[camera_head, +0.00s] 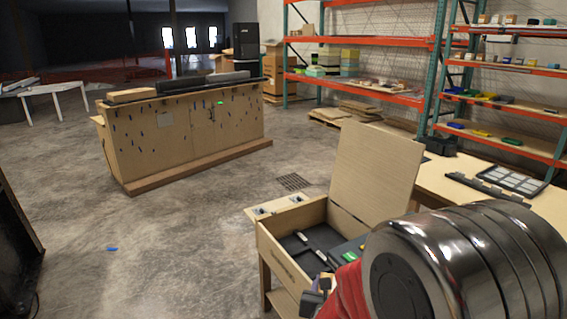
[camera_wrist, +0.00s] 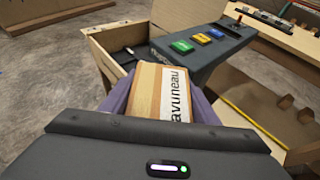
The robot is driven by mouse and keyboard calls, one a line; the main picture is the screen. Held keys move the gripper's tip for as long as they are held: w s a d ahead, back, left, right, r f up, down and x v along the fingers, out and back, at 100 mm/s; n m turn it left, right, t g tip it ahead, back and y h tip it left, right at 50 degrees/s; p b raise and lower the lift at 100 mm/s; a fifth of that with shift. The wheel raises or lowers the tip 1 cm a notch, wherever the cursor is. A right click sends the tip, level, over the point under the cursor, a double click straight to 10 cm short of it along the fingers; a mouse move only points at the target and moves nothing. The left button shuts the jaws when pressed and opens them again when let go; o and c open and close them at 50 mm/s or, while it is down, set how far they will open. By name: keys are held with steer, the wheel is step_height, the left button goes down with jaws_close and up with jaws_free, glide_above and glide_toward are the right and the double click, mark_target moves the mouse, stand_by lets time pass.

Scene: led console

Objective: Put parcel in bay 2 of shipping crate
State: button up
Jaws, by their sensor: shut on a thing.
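In the wrist view, my gripper (camera_wrist: 160,94) is shut on the parcel (camera_wrist: 150,88), a small tan box with a white label in black letters. Its purple fingers press on both sides. Beyond the parcel is an open wooden box (camera_wrist: 101,55), which looks like the crate, with a dark floor. The same box seems to be the open wooden crate (camera_head: 290,274) with a raised lid (camera_head: 376,175) in the head view. My arm hides part of it and nearly all of my gripper there. I cannot make out bay numbers.
A dark panel (camera_wrist: 176,62) with green, yellow and blue blocks lies beside the open box in the wrist view. In the head view, a wooden table (camera_head: 438,178) stands right of the crate, and a long wooden counter (camera_head: 185,135) stands farther back. Floor between is clear.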

steer(key=d+r, duration=0.2)
steer(key=r, duration=0.1)
steer(key=shift+d, duration=0.3)
steer(key=shift+w, duration=0.1)
stand_by(0.8)
